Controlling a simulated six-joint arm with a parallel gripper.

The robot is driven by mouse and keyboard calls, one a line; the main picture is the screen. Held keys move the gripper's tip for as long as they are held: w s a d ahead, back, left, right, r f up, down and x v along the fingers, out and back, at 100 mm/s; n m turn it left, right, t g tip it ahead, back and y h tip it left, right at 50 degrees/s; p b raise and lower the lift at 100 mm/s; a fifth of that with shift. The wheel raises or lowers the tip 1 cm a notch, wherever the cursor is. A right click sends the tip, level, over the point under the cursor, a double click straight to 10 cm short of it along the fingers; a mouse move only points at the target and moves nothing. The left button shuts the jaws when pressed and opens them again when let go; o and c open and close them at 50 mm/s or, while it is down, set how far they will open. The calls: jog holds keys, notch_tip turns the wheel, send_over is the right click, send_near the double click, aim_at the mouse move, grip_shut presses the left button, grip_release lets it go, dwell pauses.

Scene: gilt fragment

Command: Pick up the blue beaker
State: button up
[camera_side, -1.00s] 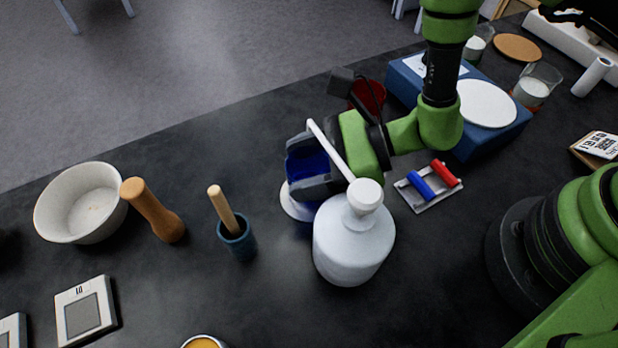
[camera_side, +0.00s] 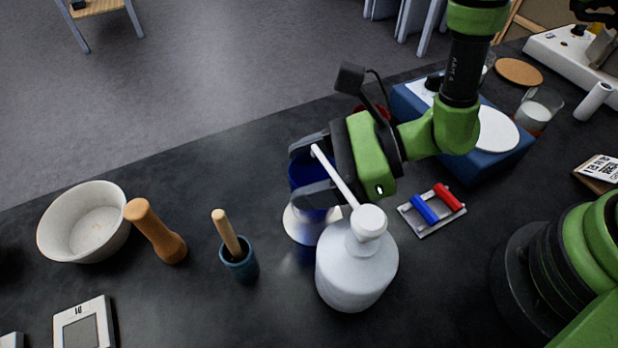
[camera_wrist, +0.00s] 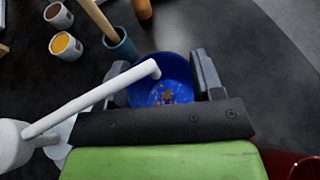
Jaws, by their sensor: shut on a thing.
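The blue beaker (camera_side: 308,172) is dark blue and glossy, upright between the fingers of my gripper (camera_side: 306,170). My gripper is shut on it. In the wrist view the beaker (camera_wrist: 163,82) shows its open mouth, with small orange flecks inside, one finger of my gripper (camera_wrist: 162,78) on each side. A pale round disc (camera_side: 296,226) lies on the table below the beaker. The beaker's lower part looks see-through against it, and the exact gap to the disc is hard to tell.
A white wash bottle (camera_side: 352,268) stands close in front, its long spout crossing before my gripper and the beaker. A teal mortar (camera_side: 240,262) with a pestle and an orange wooden pestle (camera_side: 160,238) stand left. A blue scale (camera_side: 470,150) and roller tray (camera_side: 432,212) are right.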

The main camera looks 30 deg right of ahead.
jog(key=d, duration=1.7)
jog(key=shift+d, duration=0.4)
jog(key=shift+d+f, duration=0.1)
